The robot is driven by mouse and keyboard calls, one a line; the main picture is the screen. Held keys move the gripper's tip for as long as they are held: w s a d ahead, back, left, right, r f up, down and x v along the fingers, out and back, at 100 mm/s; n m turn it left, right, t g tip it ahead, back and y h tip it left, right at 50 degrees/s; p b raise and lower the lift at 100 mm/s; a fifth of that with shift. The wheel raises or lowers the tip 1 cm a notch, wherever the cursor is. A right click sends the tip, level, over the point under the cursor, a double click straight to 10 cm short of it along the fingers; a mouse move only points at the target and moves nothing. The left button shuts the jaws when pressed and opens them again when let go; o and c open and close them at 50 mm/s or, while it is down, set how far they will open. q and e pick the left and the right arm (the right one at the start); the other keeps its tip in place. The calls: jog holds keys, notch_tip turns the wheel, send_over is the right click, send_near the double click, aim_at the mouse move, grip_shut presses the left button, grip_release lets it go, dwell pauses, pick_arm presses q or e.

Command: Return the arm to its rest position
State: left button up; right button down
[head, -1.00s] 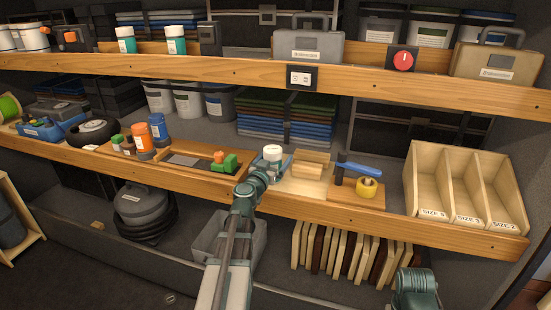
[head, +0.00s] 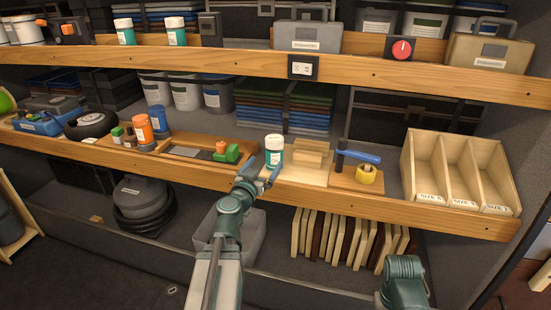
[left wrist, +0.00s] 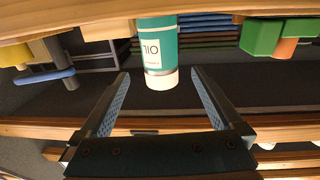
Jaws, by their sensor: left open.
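My left gripper (head: 262,176) is open and empty at the front edge of the middle shelf (head: 120,164). A white and teal bottle (head: 274,154) stands upright on the shelf just beyond its fingertips. In the left wrist view the bottle (left wrist: 158,52) shows beyond and between the two open fingers (left wrist: 158,90), apart from them. My right arm shows only as a teal link at the bottom right of the head view; its gripper is out of view.
Left are a green and orange piece (head: 224,153) and small bottles (head: 143,130). A grey bin (head: 250,240) stands below.

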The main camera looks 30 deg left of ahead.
pick_arm(q)
jog(key=d+m+g+h+p, duration=0.65)
jog(key=d+h+p, duration=0.3)
jog(key=d, duration=1.65)
jog(key=s+d+f+g+y+p, duration=0.2)
jog(key=s+d+g+p, duration=0.6)
jog(key=s+d, duration=0.25)
jog(key=s+a+r+g+y+p, duration=0.1)
jog(key=s+g+y+p, duration=0.1)
jog(key=s+y, duration=0.1)
jog(key=s+a+n+g+y+p, duration=0.1)
jog(key=s+y+p, duration=0.1)
jog(key=s, duration=0.4)
jog(key=shift+a+r+g+y, duration=0.35)
jog(key=shift+r+y, duration=0.05)
jog(key=shift+y, duration=0.25)
jog(key=shift+s, duration=0.1)
jog(key=shift+c, duration=0.3)
